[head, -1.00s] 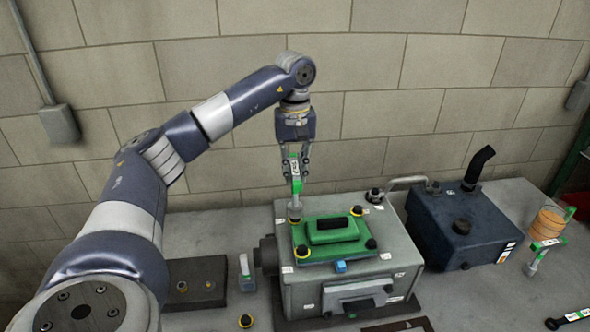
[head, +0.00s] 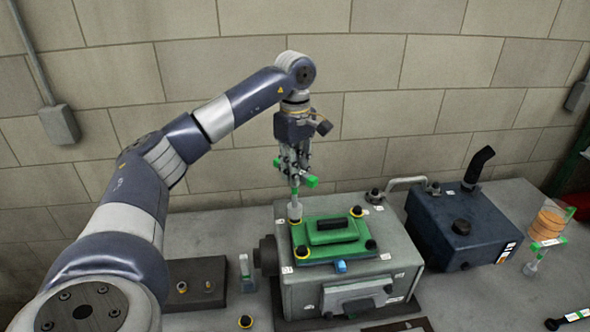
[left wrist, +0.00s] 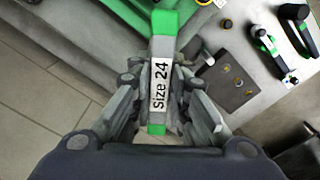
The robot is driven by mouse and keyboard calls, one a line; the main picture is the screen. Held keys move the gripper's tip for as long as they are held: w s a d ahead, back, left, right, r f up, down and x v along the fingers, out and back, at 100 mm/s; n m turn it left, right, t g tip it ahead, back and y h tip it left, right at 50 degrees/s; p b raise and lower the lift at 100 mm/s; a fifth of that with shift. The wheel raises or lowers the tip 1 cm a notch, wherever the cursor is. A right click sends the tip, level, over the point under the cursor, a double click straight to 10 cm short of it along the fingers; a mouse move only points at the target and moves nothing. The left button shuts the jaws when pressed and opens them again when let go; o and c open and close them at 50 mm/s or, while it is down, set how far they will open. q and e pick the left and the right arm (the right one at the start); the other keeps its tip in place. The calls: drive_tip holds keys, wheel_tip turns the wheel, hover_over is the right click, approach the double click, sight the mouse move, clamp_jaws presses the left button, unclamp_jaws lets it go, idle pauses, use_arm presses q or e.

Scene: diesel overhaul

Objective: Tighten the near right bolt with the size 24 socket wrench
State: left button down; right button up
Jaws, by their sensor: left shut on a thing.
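My left gripper (head: 292,165) points down and is shut on the handle of the size 24 socket wrench (left wrist: 160,85), whose label reads "Size 24" in the left wrist view. In the head view the grey socket (head: 295,211) stands upright at the far left corner of the green cover (head: 330,247), where it hides any bolt beneath it. The near right bolt (head: 371,245) shows as a dark head at the near right corner of the cover, apart from the wrench. My right gripper is not in view.
The grey engine block (head: 345,282) carries the cover. Other bolts sit at its far right (head: 356,211) and near left (head: 302,252) corners. A dark blue tank (head: 460,230) stands to the right. A dark plate (head: 196,283) lies left.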

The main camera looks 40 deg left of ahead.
use_arm(q)
drive_tip(key=n, duration=1.2)
drive_tip(key=shift+n, duration=0.4)
drive_tip(key=n, duration=0.5)
drive_tip(key=shift+w, duration=0.1)
drive_tip(key=shift+n, duration=2.5)
